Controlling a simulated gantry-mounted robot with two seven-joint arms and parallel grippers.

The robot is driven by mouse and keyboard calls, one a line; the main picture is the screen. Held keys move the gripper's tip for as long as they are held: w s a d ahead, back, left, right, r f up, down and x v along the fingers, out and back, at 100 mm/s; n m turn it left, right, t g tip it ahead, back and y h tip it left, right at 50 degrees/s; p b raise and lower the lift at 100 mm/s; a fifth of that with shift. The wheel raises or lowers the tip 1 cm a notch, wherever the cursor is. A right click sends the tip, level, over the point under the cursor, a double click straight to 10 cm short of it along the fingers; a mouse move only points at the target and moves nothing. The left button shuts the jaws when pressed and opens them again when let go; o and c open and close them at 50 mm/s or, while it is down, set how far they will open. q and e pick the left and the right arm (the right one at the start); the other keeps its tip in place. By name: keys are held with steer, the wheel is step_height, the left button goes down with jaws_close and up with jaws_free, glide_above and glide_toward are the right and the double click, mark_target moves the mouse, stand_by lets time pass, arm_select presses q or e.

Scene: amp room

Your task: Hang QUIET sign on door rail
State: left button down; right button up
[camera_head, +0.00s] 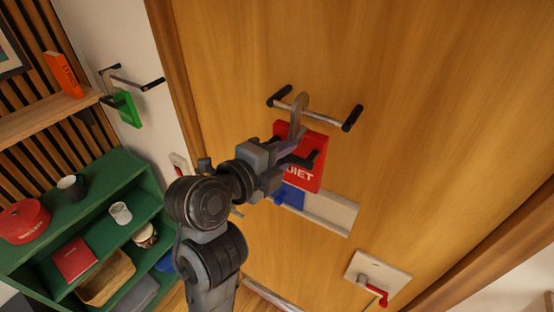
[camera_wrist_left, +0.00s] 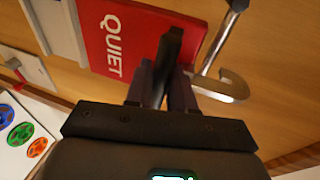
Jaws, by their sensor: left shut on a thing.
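The red QUIET sign (camera_head: 314,176) with white letters hangs tilted in front of the wooden door, partly covered by my gripper. It also shows in the left wrist view (camera_wrist_left: 112,40). Its grey metal hook (camera_head: 299,104) overlaps the door rail (camera_head: 318,112), a metal bar with black ends. In the wrist view the curved hook (camera_wrist_left: 228,86) is close to the bar; I cannot tell whether it rests on it. My left gripper (camera_head: 298,158) is shut on the sign near the hook's base, just below the rail. My right gripper is not in view.
A blue item (camera_head: 289,196) sits at a pale ledge (camera_head: 328,212) below the sign. A red-handled lever (camera_head: 375,290) is lower right. At left, a green sign (camera_head: 126,108) hangs by another rail (camera_head: 135,84), above a green shelf (camera_head: 103,176) with several items.

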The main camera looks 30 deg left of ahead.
arm_select(q)
steer(key=shift+w+d+f+b, duration=0.1)
steer(key=shift+w+f+b, duration=0.55)
steer(key=shift+w+b, duration=0.25)
steer(key=shift+w+f+b, duration=0.65)
steer(key=shift+w+b, duration=0.15)
steer(key=shift+w, duration=0.05)
steer(key=c, duration=0.9)
jaws_free()
